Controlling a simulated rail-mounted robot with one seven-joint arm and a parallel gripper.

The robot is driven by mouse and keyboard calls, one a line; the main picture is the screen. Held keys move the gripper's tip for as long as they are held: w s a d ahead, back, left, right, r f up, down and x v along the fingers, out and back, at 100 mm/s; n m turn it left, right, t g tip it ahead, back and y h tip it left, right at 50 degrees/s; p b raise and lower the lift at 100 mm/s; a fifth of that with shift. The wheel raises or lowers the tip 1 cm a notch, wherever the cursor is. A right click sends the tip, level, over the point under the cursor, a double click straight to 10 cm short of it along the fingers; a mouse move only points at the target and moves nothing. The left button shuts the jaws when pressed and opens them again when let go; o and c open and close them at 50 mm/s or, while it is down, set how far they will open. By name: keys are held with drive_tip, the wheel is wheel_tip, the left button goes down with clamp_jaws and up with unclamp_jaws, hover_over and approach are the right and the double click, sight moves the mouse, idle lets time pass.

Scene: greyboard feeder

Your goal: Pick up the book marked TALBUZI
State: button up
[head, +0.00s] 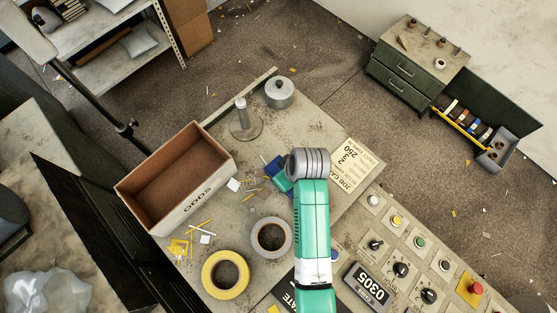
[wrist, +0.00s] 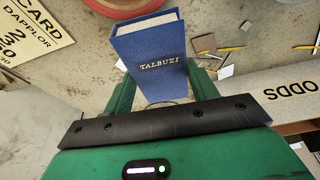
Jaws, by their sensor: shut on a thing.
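The blue book marked TALBUZI (wrist: 151,50) stands between the two green fingers of my gripper (wrist: 162,92) in the wrist view. Its lettered cover faces the camera and its pale page edges show at the top. My gripper is shut on it. In the head view only a small blue part of the book (head: 271,164) shows beside my gripper (head: 282,181); my arm hides the rest. I cannot tell whether the book touches the table.
An open box marked ODDS (head: 207,187) stands left of my gripper, with scattered paper scraps between. Grey tape (head: 271,253) and yellow tape (head: 243,278) lie nearer. A job card (head: 358,165) and control panel (head: 411,240) are right. A metal post (head: 243,125) and lidded pot (head: 279,97) stand behind.

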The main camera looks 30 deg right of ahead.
drive_tip(key=s, duration=0.3)
drive_tip(key=s+d, duration=0.1)
drive_tip(key=s, duration=0.3)
drive_tip(key=s+r, duration=0.1)
drive_tip(key=s, duration=0.3)
drive_tip(key=shift+s+d+r, duration=0.1)
drive_tip(key=shift+d, duration=0.15)
